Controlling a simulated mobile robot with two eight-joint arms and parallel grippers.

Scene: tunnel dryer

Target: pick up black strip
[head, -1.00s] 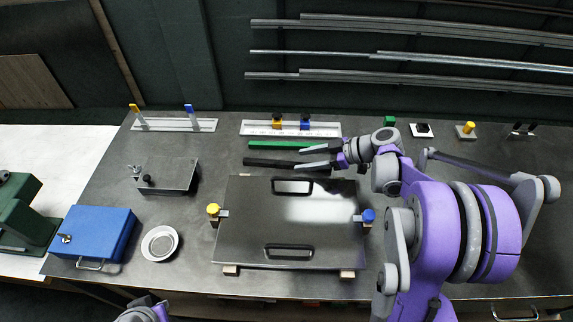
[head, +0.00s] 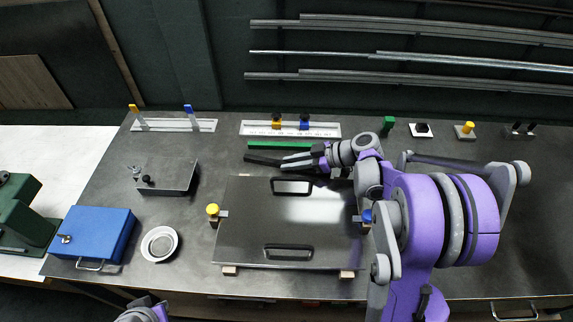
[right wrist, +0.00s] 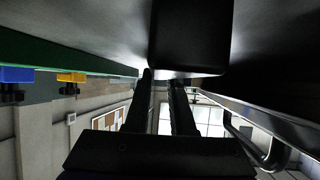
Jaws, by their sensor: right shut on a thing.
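The black strip (head: 263,160) is a long dark bar behind the metal plate, in front of the green strip (head: 280,144). My right gripper (head: 285,161) is shut on it, with its fingers reaching in from the right. The strip's right part is hidden by the fingers. In the right wrist view the black strip (right wrist: 190,38) shows end-on, large and dark, at the fingertips of my right gripper (right wrist: 165,76). I cannot tell whether the strip is clear of the table. Only a piece of my left arm shows at the bottom edge; its gripper is out of view.
The metal plate (head: 250,235) with two black handles lies just in front. A yellow knob (head: 213,210) and a blue knob (head: 367,215) stand at its sides. A white scale rail (head: 330,130) lies behind. A blue box (head: 95,233) and round dish (head: 160,244) are left.

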